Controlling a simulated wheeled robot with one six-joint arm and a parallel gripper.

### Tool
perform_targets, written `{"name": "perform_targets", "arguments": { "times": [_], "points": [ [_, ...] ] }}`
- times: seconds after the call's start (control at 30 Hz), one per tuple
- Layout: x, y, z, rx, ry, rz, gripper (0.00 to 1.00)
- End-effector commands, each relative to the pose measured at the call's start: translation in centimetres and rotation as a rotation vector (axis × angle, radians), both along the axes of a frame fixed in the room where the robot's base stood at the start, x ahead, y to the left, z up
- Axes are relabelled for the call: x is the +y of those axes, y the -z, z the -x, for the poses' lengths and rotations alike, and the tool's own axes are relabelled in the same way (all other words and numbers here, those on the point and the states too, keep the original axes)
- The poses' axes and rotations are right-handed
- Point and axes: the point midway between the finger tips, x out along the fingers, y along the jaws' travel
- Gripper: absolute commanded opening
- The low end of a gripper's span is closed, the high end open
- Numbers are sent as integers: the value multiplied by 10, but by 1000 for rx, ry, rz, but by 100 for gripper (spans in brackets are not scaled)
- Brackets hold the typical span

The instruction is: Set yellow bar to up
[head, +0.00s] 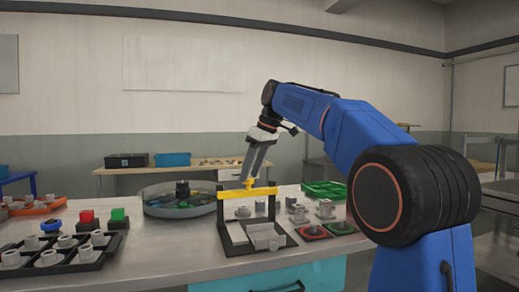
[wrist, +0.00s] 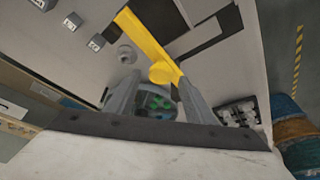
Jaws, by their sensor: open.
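The yellow bar (head: 235,193) spans level across the top of a small frame with a black base (head: 238,248) on the bench. A short yellow knob stands up from the bar near its middle. In the wrist view the bar (wrist: 147,42) runs diagonally and its round knob (wrist: 162,73) lies near the fingertips. My gripper (head: 248,180) points down at the knob from above. In the wrist view my gripper (wrist: 157,85) is open, with one finger on each side of the knob. Whether the fingers touch it I cannot tell.
Light grey blocks (head: 265,237) sit on the base under the bar. Grey fittings (head: 298,214) and a green crate (head: 325,189) are to the right.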

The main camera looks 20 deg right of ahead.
Motion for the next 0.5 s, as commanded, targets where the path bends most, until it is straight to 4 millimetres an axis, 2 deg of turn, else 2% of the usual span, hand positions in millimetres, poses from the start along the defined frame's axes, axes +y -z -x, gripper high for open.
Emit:
{"name": "perform_targets", "arguments": {
  "times": [0.5],
  "points": [
    [-27, -90, 25, -4, 2, 0, 49]
  ]
}}
